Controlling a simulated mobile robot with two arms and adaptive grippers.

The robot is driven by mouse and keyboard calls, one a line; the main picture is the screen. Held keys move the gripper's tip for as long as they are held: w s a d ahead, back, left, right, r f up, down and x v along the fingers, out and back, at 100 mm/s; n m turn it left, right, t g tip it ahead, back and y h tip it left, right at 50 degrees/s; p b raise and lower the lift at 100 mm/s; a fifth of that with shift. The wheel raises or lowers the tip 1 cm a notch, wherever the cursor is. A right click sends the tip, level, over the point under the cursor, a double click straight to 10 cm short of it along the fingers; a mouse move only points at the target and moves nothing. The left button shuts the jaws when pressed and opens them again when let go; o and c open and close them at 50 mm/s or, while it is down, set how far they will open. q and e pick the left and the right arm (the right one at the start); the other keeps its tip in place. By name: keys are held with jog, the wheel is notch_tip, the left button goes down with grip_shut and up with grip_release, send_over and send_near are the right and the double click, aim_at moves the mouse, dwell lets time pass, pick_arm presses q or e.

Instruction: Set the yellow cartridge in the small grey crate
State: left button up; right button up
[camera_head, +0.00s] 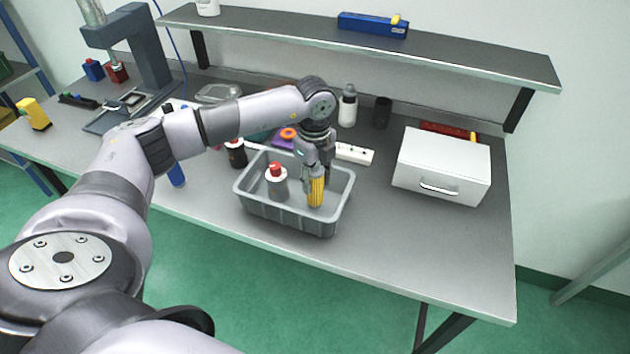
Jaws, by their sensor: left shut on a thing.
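The yellow cartridge (316,191) is upright, gripped near its top by my left gripper (318,172). My left gripper is shut on it and points down over the small grey crate (291,218). The cartridge is within the crate's outline, in its right part; I cannot tell whether its lower end touches the crate floor. A grey bottle with a red cap (277,184) stands in the left part of the crate. My right gripper is not in view.
A white drawer box (442,165) stands to the right on the workbench. A dark bottle (236,153) is left of the crate, and a white power strip (354,153) lies behind it. A shelf (400,45) spans the back. The bench's front right is clear.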

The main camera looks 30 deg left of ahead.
pick_arm(q)
jog(key=shift+f, duration=1.15)
jog(key=o, duration=1.1)
jog(key=shift+o, duration=0.4)
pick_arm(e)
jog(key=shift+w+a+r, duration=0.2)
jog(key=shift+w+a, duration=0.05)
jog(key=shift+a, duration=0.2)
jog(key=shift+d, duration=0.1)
